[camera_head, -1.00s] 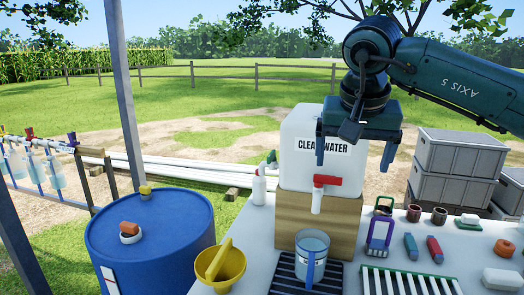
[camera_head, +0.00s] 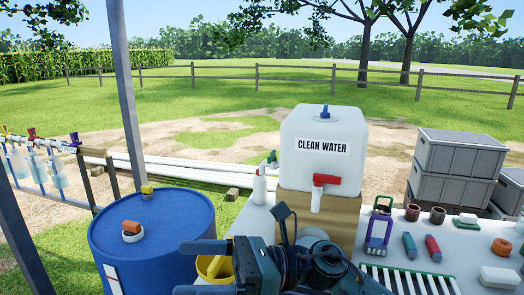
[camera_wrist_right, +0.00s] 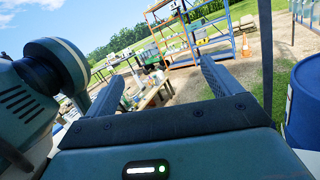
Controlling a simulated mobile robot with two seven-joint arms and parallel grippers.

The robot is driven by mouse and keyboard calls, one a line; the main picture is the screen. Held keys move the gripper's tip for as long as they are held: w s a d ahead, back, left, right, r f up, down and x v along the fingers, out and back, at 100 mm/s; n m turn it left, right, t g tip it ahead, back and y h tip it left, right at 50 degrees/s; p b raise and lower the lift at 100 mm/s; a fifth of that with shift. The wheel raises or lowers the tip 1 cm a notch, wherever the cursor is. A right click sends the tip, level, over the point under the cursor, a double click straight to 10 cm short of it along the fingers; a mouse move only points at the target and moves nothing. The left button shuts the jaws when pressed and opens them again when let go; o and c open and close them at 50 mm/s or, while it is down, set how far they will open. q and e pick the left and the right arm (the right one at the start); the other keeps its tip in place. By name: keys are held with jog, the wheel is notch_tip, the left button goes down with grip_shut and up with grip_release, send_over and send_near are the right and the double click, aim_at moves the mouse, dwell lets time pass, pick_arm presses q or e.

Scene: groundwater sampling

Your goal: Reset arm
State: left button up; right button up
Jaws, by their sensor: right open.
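My right gripper (camera_head: 182,268) is low at the bottom of the head view, its fingers pointing left in front of the yellow funnel (camera_head: 205,268) and the blue barrel. Its jaws are apart with nothing between them. The right wrist view shows both fingers spread (camera_wrist_right: 160,85), with open air and a distant yard between them. My right arm (camera_head: 325,265) crosses the front of the table and hides the drip tray and most of the clear jug (camera_head: 314,234). My left gripper is not in view.
A blue barrel (camera_head: 150,225) stands left of the table. The white water container (camera_head: 322,170), with a red tap (camera_head: 326,179), sits on a wooden block (camera_head: 345,222). Small tools, brown jars (camera_head: 437,215) and a slatted rack (camera_head: 410,278) occupy the right side. Grey crates (camera_head: 458,155) are stacked behind.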

jog(key=w+d+f+n+t+h, duration=0.25)
jog(key=d+f+n+t, duration=0.35)
jog(key=n, duration=0.5)
jog(key=w+d+f+n+t+h, duration=0.1)
jog(key=d+f+n+t+h, duration=0.3)
jog(key=n+t, duration=0.6)
jog(key=w+d+f+n+t+h, duration=0.25)
jog(key=f+n+t, duration=0.3)
jog(key=n, duration=0.75)
jog(key=s+d+f+m+g+h, duration=0.3)
jog(key=s+d+f+m, duration=0.2)
jog(key=f, duration=0.5)
jog(key=s+d+f+m+g+h, duration=0.4)
jog(key=s+d+f+m, duration=0.1)
jog(key=s+f+m, duration=0.3)
notch_tip(320, 180, down, 2)
jog(key=shift+s+d+f, duration=0.1)
jog(key=shift+s+d, duration=0.25)
jog(key=shift+s, duration=0.5)
